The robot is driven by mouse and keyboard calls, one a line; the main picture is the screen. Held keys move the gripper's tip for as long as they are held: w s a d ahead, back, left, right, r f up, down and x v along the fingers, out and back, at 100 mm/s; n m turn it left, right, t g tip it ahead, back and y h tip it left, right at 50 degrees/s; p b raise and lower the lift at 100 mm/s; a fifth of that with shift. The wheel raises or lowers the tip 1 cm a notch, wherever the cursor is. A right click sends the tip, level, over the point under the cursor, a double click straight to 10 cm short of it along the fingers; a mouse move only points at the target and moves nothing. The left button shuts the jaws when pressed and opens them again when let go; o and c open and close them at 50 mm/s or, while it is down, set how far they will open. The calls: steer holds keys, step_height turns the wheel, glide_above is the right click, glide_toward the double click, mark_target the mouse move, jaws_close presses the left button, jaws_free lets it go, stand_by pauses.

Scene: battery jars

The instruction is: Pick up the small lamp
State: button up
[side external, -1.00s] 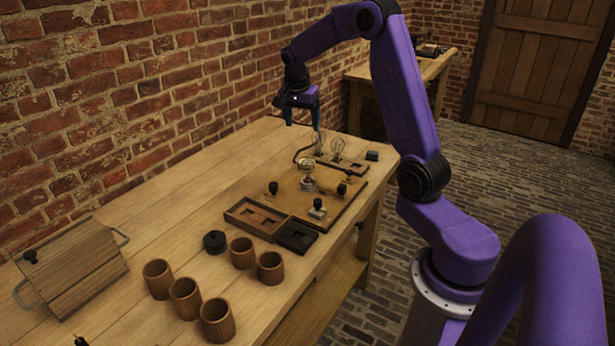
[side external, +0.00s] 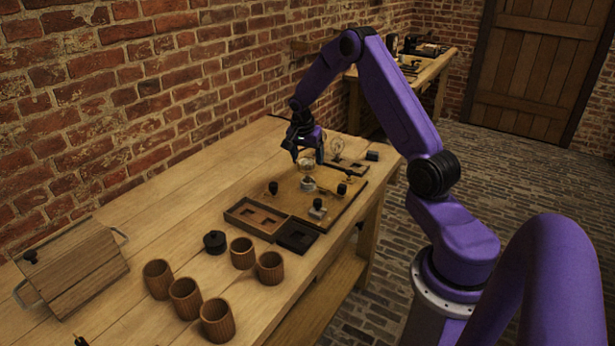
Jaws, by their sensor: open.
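A small clear glass lamp (side external: 307,167) stands upright on a pale holder on the wooden board, towards the middle of the workbench. A second glass bulb (side external: 337,147) stands upright in a dark-slotted wooden rack (side external: 352,168) behind the board. My gripper (side external: 308,159) points down with its fingers apart and looks empty. In this view its fingertips lie just above and behind the lamp on the board. It covers the other bulb place of the rack. I cannot tell from this one view whether a finger touches any glass.
The wooden board (side external: 335,205) carries several black knobs. A two-slot wooden tray (side external: 254,221) and a black tray (side external: 296,236) lie in front. Several wooden cups (side external: 217,319), a black lid (side external: 214,242) and a handled wooden box (side external: 72,268) stand nearer. The bench's wall side is clear.

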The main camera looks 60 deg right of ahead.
steer(key=shift+x, duration=0.85)
steer(key=c, duration=1.2)
steer(key=shift+c, duration=0.2)
